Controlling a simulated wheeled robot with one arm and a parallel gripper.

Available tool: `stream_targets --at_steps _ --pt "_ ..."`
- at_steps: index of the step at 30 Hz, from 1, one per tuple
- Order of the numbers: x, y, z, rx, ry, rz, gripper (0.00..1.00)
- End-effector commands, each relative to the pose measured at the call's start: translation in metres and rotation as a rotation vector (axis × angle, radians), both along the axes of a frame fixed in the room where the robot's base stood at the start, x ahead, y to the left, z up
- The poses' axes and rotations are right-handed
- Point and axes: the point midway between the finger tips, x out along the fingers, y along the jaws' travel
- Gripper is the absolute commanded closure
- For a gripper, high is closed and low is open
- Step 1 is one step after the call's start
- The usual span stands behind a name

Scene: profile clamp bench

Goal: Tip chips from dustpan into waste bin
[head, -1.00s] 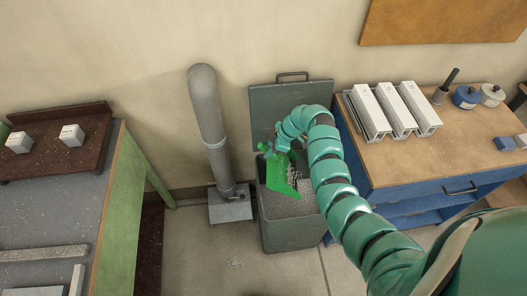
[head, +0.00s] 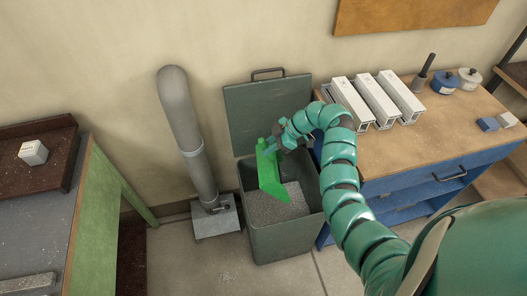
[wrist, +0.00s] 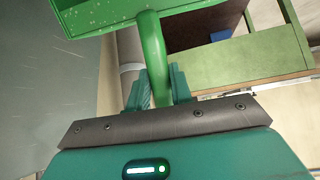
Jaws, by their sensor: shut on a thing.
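The green dustpan (head: 271,173) is tilted steeply over the open waste bin (head: 264,226), its lower edge just inside the bin's mouth. My gripper (head: 282,142) is shut on the dustpan's handle (wrist: 152,50). Grey chips (head: 280,204) fill the bin to near its rim. In the wrist view the pan (wrist: 112,14) shows at the top with a few pale specks in it. The rest of the pan's inside is out of that view.
The bin's raised lid (head: 268,110) stands behind it against the wall. A grey duct pipe (head: 186,130) stands close at left. A blue cabinet (head: 405,180) with white profiles (head: 382,97) is close at right. A green-sided bench (head: 95,215) is at far left.

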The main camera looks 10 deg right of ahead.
Motion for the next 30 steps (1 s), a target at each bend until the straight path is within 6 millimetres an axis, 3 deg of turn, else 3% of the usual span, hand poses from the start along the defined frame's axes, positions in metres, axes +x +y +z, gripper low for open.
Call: stream_targets --at_steps 30 --pt "-0.009 -0.070 0.005 0.280 -0.033 0.004 1.00"
